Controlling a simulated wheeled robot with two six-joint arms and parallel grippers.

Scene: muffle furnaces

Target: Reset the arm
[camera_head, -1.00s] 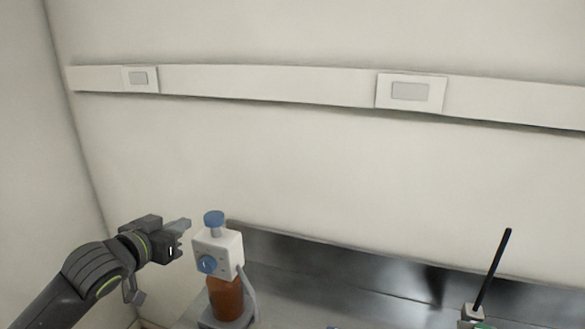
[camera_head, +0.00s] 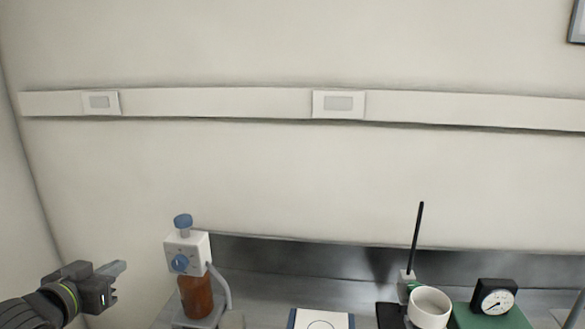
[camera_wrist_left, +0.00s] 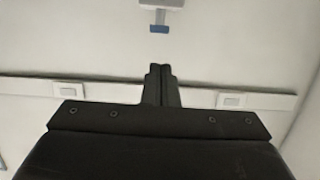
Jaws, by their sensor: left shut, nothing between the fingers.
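My left gripper (camera_head: 117,282) is at the lower left in the head view, with its arm coming in from the left edge. Its fingers are shut together and empty, as the left wrist view also shows (camera_wrist_left: 160,69). It is left of the dispenser bottle (camera_head: 196,297), apart from it and at about the height of its neck in the picture. My right gripper is not in view.
The brown dispenser bottle has a white head and blue cap. A metal bench (camera_head: 268,280) runs along the wall. On it are a flat white device (camera_head: 320,319), a white bowl (camera_head: 429,307), a black rod (camera_head: 417,235) and a dial gauge (camera_head: 494,296).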

